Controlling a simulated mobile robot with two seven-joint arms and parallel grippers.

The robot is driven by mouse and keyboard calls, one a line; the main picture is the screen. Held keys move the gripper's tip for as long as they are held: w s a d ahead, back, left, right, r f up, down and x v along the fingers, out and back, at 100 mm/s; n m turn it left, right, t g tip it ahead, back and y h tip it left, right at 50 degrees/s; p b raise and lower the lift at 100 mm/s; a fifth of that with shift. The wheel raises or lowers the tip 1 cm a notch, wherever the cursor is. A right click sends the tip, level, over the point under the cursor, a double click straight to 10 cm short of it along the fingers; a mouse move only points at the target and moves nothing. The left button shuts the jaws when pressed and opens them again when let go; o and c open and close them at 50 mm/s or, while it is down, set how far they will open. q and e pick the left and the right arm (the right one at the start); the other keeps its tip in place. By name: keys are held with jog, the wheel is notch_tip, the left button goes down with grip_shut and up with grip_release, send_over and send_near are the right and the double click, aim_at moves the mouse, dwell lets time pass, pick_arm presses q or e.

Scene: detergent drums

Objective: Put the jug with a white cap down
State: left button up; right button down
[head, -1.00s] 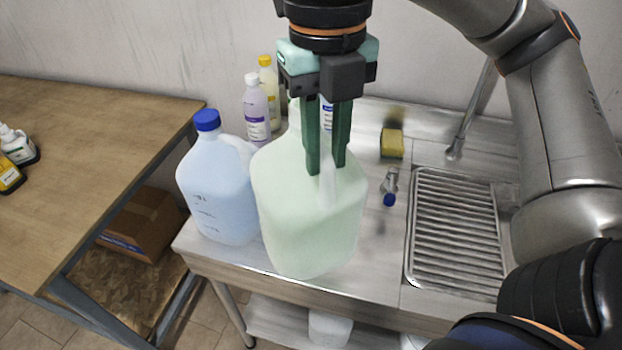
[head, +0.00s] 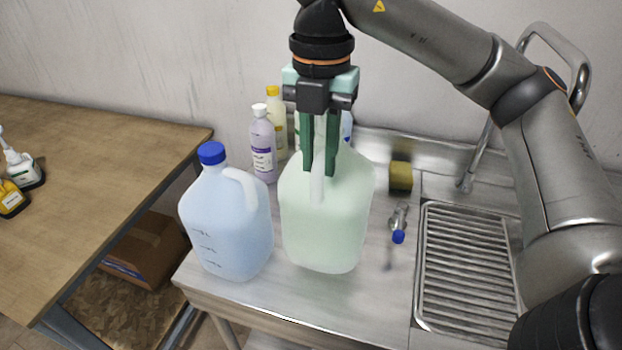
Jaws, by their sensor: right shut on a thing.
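A large pale green jug (head: 330,222) is upright over the left part of the steel sink counter. Its cap is hidden behind my right gripper, so I cannot see the cap's colour. My right gripper (head: 320,170) points down and is shut on the jug's handle. I cannot tell whether the jug's base touches the counter. A light blue jug (head: 225,225) with a blue cap stands upright on the counter, just left of the green jug. My left gripper is not in view.
Behind the green jug stand a purple-liquid bottle (head: 262,148) and a yellow-capped bottle (head: 277,115). A sponge (head: 400,177), a small blue-capped item (head: 398,225) and a ribbed drainer (head: 468,265) are to the right. A wooden table (head: 100,175) is at left, with a cardboard box (head: 148,250) below.

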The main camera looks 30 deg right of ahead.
jog(key=w+f, duration=0.1)
jog(key=f, duration=0.1)
jog(key=w+f, duration=0.1)
jog(key=w, duration=0.1)
jog(key=shift+d+f+p, duration=0.35)
jog(key=shift+d, duration=0.05)
jog(key=f, duration=0.3)
jog(key=shift+w+f, duration=0.25)
jog(key=shift+f, duration=0.15)
jog(key=shift+f, duration=0.2)
jog(key=c, duration=0.7)
grip_release()
jog(key=shift+c, duration=0.2)
jog(key=shift+r, duration=0.15)
